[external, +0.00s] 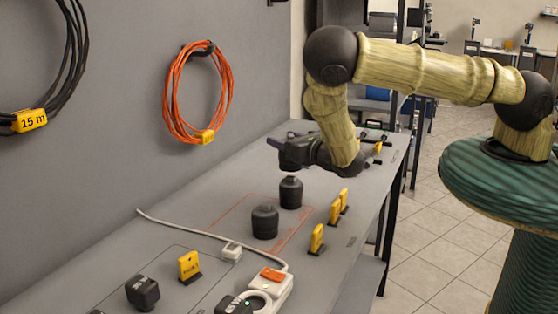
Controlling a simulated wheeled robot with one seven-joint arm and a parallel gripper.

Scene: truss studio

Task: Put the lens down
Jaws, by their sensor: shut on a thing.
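My gripper (284,152) is at the end of the bent arm, above the far half of the grey bench. It is shut on a dark, faintly purple thing, which I take to be the lens (297,152); its outline merges with the dark fingers. Below the gripper, a black lens-like cylinder (290,194) stands upright, with a gap between it and the gripper. A second black cylinder (265,223) stands upright nearer the camera, inside an area outlined in orange on the bench (222,214).
Yellow markers (317,239) stand along the bench's right edge. A yellow tag (189,265), a black block (143,292) and a white power strip (268,290) with its cable are at the near end. Coiled orange cable (199,95) hangs on the wall. The outlined area's left part is bare.

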